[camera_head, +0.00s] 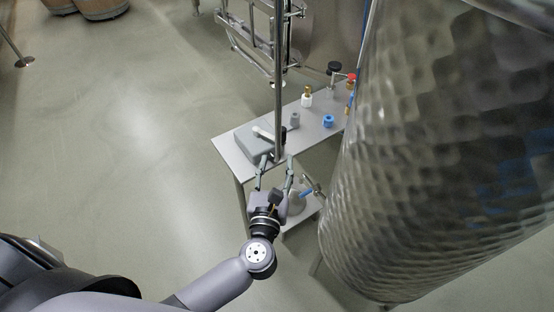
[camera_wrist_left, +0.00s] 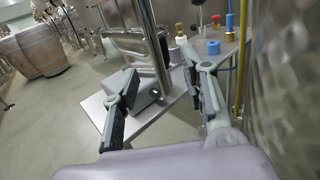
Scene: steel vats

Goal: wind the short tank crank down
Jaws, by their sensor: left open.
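My left gripper (camera_head: 277,158) is open, with its two fingers spread at the near edge of a small steel table. A vertical steel post (camera_head: 278,85) rises just beyond the fingertips. Against the post, a pale handle (camera_head: 262,132) and a dark knob (camera_head: 283,133) show above a grey box (camera_head: 256,146); I cannot tell for sure if they are the short tank crank. My right gripper is not in view.
The large dimpled steel vat (camera_head: 440,150) stands close on the right. The table (camera_head: 232,154) bears a blue fitting (camera_head: 328,121), a brass and white fitting (camera_head: 307,97) and other small parts. Barrels (camera_head: 100,8) stand far back left. The floor on the left is clear.

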